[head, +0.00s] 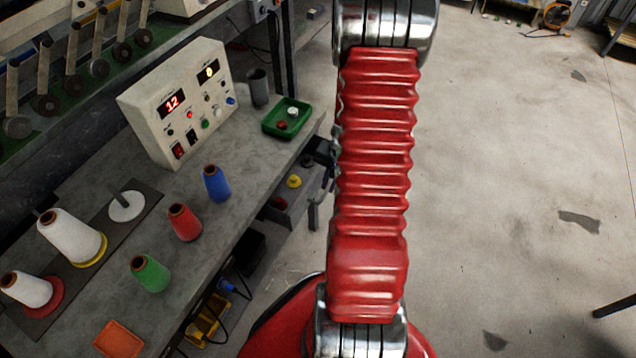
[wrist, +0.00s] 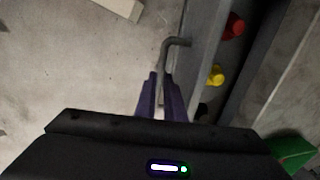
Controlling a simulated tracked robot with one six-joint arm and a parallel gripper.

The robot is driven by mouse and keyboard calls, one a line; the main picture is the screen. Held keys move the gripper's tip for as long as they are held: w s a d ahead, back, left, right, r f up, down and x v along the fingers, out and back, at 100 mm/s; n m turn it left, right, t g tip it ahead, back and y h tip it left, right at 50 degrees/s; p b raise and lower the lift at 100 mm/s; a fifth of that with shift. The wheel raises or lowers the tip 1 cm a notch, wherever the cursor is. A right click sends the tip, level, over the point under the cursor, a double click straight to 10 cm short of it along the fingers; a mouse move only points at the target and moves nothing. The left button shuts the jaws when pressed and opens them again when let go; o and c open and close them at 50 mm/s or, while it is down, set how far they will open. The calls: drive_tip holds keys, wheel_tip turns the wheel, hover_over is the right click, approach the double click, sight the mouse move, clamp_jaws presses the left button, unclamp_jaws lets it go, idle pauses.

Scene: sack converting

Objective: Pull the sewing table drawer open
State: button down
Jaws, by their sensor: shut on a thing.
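The drawer (head: 290,212) under the sewing table (head: 240,178) stands partly out, with a yellow piece (head: 294,181) and a red piece (head: 279,202) visible inside. In the wrist view the grey drawer front (wrist: 203,55) runs up the picture, with the yellow piece (wrist: 216,75) and red piece (wrist: 235,25) behind it. A grey bar handle (wrist: 177,42) sticks out from the front. My gripper (wrist: 162,88) has its purple fingers shut on the handle, one on each side of it. In the head view my arm hides most of the gripper.
Thread cones, a control box (head: 185,105) and a green tray (head: 287,118) stand on the tabletop. The table edge and its leg are close to my gripper. The concrete floor to the right is largely clear, with a fan (head: 557,14) far back.

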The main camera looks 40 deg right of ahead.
drive_tip(key=s+d, duration=0.4)
drive_tip(key=s, duration=0.8)
drive_tip(key=c, duration=1.8)
unclamp_jaws()
drive_tip(key=shift+c, duration=0.2)
drive_tip(key=shift+r, duration=0.1)
wheel_tip(320, 180, up, 13)
drive_tip(key=s, duration=0.2)
drive_tip(key=shift+s+d, duration=0.15)
drive_tip(key=shift+d, duration=0.3)
drive_tip(key=shift+r, duration=0.1)
